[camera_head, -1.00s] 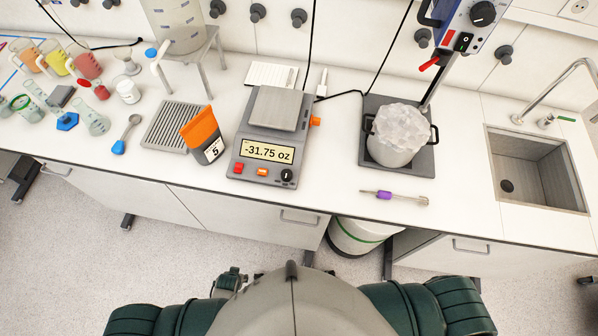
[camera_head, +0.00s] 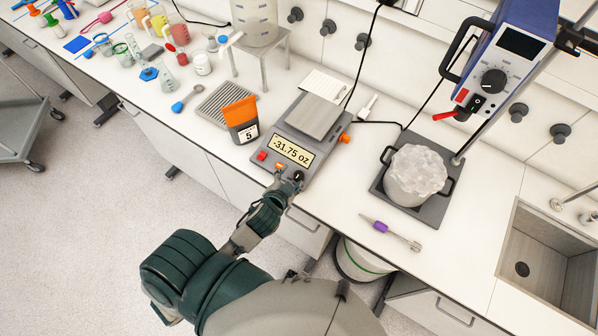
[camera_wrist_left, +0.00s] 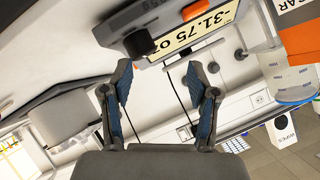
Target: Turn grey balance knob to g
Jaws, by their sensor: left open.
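The balance (camera_head: 316,117) stands on the bench with a steel pan, and its display (camera_head: 293,151) reads -31.75 oz. Its small dark knob (camera_head: 298,175) is at the right of the front panel, partly hidden by my left gripper (camera_head: 288,184) in the head view. In the left wrist view the knob (camera_wrist_left: 139,43) shows beyond and a little left of the gap between my open, empty fingers (camera_wrist_left: 157,82). The setting at the knob is too small to read. My right gripper is not in view.
An orange-topped container marked 5 (camera_head: 241,119) stands left of the balance. A pot of white chunks (camera_head: 416,176) sits on a dark plate at right, with a purple-handled tool (camera_head: 381,227) in front. The sink (camera_head: 549,265) is far right.

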